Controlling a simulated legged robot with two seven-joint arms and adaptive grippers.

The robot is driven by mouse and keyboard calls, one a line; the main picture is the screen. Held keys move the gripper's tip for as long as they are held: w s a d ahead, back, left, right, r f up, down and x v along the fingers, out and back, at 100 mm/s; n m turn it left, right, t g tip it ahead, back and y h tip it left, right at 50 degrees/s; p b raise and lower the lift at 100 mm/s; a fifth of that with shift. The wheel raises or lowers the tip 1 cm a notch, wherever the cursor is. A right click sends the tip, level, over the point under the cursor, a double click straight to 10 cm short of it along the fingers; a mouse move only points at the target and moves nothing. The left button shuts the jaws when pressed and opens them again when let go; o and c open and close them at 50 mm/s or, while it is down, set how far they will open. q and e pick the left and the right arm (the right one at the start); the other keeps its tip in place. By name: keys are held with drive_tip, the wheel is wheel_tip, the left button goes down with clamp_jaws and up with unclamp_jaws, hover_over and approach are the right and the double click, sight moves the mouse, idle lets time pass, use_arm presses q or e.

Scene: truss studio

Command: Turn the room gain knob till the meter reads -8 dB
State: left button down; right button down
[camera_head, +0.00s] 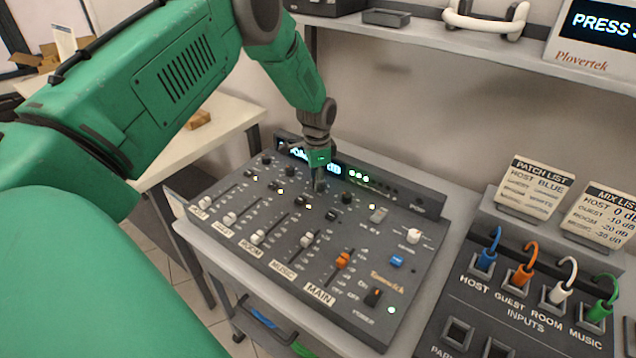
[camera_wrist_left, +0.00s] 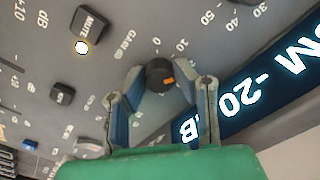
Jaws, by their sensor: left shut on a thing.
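The dark mixing console (camera_head: 225,262) stands on the bench, with a row of gain knobs along its upper part. My left gripper (camera_head: 319,186) points down at the third knob from the left, in line with the ROOM fader. In the left wrist view its fingers (camera_wrist_left: 161,88) are shut on the black room gain knob (camera_wrist_left: 160,72), which has an orange pointer mark. The meter (camera_wrist_left: 248,98) shows upside down and partly cut off, with "M -20" and "B" legible. In the head view my gripper hides part of the meter (camera_head: 298,152). My right gripper is not in view.
Another gain knob (camera_head: 347,198) sits close to the right of my gripper. Faders, including the orange MAIN one (camera_head: 343,260), lie below. The patch panel (camera_head: 465,290) with coloured plugs is at right, below the mix list card (camera_head: 604,214). A shelf (camera_head: 430,35) runs above.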

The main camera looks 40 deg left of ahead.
use_arm(q)
drive_tip(key=m, duration=0.4)
drive_tip(key=shift+w+a+r+m+b, duration=0.1)
drive_tip(key=shift+m+b, duration=0.2)
drive_tip(key=shift+b, duration=0.05)
drive_tip(key=shift+m, duration=1.9)
drive_tip(key=shift+w+r, duration=0.1)
drive_tip(key=c, duration=1.3)
unclamp_jaws()
drive_tip(key=shift+a, duration=0.1)
